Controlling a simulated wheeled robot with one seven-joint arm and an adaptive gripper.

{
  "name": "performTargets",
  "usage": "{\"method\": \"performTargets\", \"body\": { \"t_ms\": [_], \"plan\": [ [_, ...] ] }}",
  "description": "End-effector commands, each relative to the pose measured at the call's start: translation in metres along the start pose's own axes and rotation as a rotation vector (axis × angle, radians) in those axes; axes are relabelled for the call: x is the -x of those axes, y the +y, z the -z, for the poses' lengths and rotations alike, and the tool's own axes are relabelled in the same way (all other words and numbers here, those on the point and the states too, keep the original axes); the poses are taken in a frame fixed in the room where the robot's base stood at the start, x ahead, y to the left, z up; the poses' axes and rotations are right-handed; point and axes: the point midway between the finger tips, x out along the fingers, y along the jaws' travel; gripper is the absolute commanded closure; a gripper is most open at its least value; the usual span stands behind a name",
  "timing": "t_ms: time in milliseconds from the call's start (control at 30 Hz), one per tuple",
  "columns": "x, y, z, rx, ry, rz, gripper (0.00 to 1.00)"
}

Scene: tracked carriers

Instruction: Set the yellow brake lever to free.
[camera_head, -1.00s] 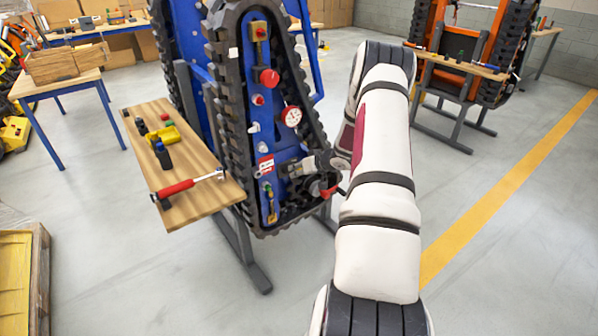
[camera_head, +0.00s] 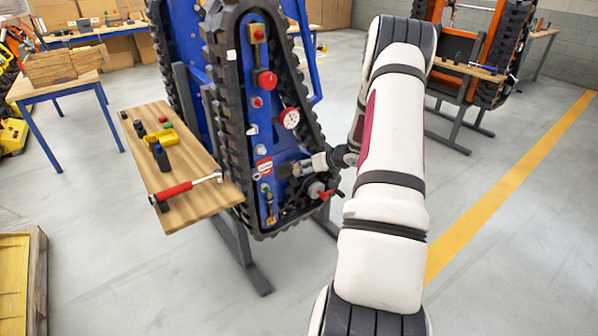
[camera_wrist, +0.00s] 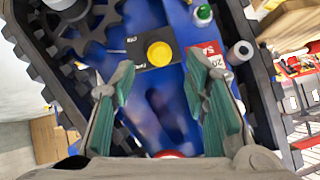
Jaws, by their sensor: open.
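A round yellow knob (camera_wrist: 160,53) on a black plate shows in the wrist view, seen nearly end-on. It looks like the end of the brake lever, but its shaft and angle cannot be made out. Small white lettering on the plate is unreadable. My gripper (camera_wrist: 165,105) is open and empty, its two green-padded fingers on either side of the view, with the knob beyond and between the tips. In the head view my gripper (camera_head: 303,168) is close to the lower part of the blue panel (camera_head: 266,108) and covers this area.
A red handle (camera_head: 316,190) sticks out just below my gripper. A red mushroom button (camera_head: 267,81), a dial gauge (camera_head: 290,118) and a smaller yellow part (camera_head: 270,213) are on the same panel. Black track (camera_head: 222,130) rings it. A wooden shelf (camera_head: 205,199) with tools stands left.

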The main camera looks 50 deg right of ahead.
Motion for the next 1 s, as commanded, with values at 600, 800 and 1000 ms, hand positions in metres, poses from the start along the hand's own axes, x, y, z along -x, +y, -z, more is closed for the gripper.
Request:
{"method": "performTargets", "body": {
  "t_ms": [600,800,1000],
  "plan": [
    [0.055,0.000,0.001,0.001,0.001,0.001,0.58],
    [0.055,0.000,0.001,0.001,0.001,0.001,0.58],
    [0.055,0.000,0.001,0.001,0.001,0.001,0.58]
  ]
}}
